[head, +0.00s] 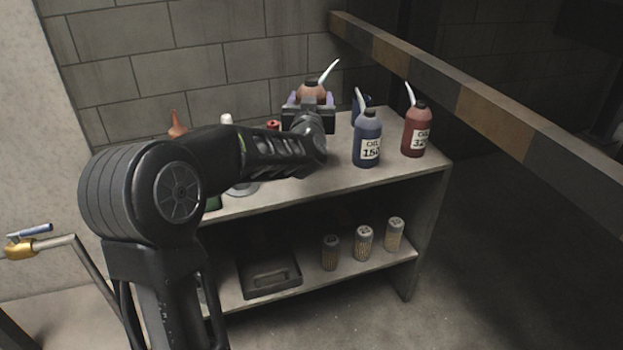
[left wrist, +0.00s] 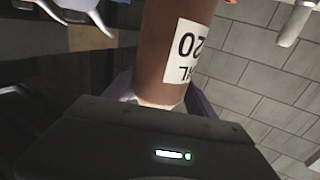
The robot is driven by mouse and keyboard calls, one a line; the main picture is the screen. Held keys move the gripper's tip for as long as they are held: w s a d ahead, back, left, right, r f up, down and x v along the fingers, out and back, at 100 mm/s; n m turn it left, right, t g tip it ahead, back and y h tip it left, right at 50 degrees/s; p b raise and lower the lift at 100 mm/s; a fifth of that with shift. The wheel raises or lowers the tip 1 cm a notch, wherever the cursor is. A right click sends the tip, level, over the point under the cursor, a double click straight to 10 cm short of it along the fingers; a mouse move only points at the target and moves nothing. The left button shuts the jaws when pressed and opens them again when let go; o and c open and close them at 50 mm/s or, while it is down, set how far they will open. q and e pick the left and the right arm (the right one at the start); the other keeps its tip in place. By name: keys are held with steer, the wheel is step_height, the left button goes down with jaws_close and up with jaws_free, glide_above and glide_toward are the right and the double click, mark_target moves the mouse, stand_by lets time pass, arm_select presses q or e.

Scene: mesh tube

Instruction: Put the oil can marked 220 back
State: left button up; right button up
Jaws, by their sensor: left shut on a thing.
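The held oil can (head: 312,93) is brownish orange with a dark cap and a white spout tilted up to the right. My left gripper (head: 308,105) is shut around it at the back of the shelf top; the arm hides its lower part. In the left wrist view the can's body (left wrist: 172,45) fills the middle, with a white label (left wrist: 190,52) upside down, ending in 20. Whether its base touches the shelf top is hidden. A blue can (head: 367,140) marked 15 and a partly unclear digit, and a dark red can (head: 416,132) marked 32 and an unclear digit, stand to the right.
Another blue can (head: 361,101) stands partly hidden behind the front blue one. An orange spouted thing (head: 177,126), a white-topped thing (head: 227,119) and a red-topped thing (head: 272,125) are left. A striped beam (head: 490,108) crosses at right; a block wall (head: 200,60) stands behind.

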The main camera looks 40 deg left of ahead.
arm_select(q)
steer(key=shift+r, duration=0.15)
steer(key=shift+f+b, duration=0.75)
steer(key=shift+f, duration=1.8)
steer(key=shift+f+b, duration=0.65)
steer(key=shift+f, duration=1.85)
steer(key=shift+f, duration=0.15)
steer(key=o, duration=1.6)
steer(key=shift+f, duration=0.1)
steer(key=shift+c, duration=0.2)
